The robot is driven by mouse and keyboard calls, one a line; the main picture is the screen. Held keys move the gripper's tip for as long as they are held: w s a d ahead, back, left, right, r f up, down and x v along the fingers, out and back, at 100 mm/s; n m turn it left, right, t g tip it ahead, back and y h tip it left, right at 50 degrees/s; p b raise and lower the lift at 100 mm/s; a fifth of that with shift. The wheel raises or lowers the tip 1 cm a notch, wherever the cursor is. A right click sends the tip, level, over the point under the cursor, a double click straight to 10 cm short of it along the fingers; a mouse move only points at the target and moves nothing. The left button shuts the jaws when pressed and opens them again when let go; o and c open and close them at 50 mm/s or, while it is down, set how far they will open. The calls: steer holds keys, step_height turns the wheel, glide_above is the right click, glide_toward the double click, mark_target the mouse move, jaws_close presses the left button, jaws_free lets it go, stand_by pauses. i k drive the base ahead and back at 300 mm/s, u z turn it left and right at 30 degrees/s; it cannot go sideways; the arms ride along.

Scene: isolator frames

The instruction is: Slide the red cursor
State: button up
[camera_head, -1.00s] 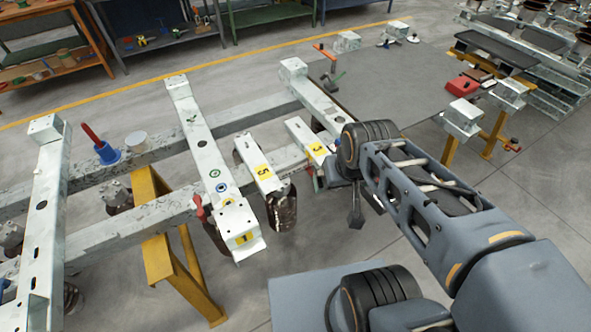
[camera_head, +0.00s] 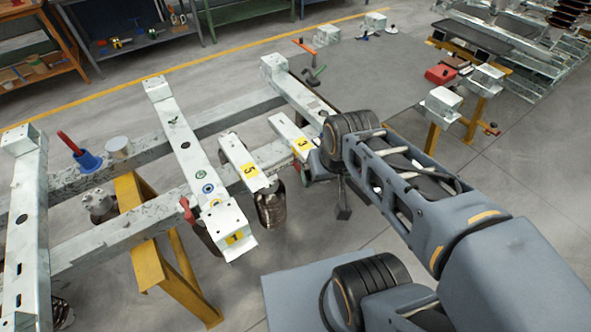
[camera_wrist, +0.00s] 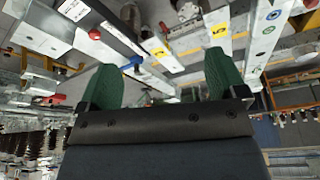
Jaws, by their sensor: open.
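My gripper (camera_wrist: 162,62) shows in the wrist view as two green fingers, wide apart with nothing between them. In the head view my own arm hides it. Several red parts are visible, and I cannot tell for certain which is the cursor. In the wrist view a round red knob (camera_wrist: 95,33) sits on a grey beam, ahead and left of the fingers, apart from them. A smaller red part (camera_wrist: 163,27) is beyond the fingertips. In the head view a red handle (camera_head: 187,210) is at the side of the beam marked 1 (camera_head: 224,222).
Metal beams marked 5 (camera_head: 244,158) and 3 (camera_head: 290,131) lie across long rails on a yellow trestle (camera_head: 153,275). Dark insulators (camera_head: 272,207) hang below. A blue-based red handle (camera_head: 84,158) stands at left. A red box (camera_head: 440,74) is at right. Floor between is open.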

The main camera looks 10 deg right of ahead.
mark_target(297, 167)
steer(key=z, duration=1.75)
steer(key=k, duration=0.7)
steer(key=u, duration=1.65)
steer(key=i, duration=0.45)
steer(key=z, duration=0.05)
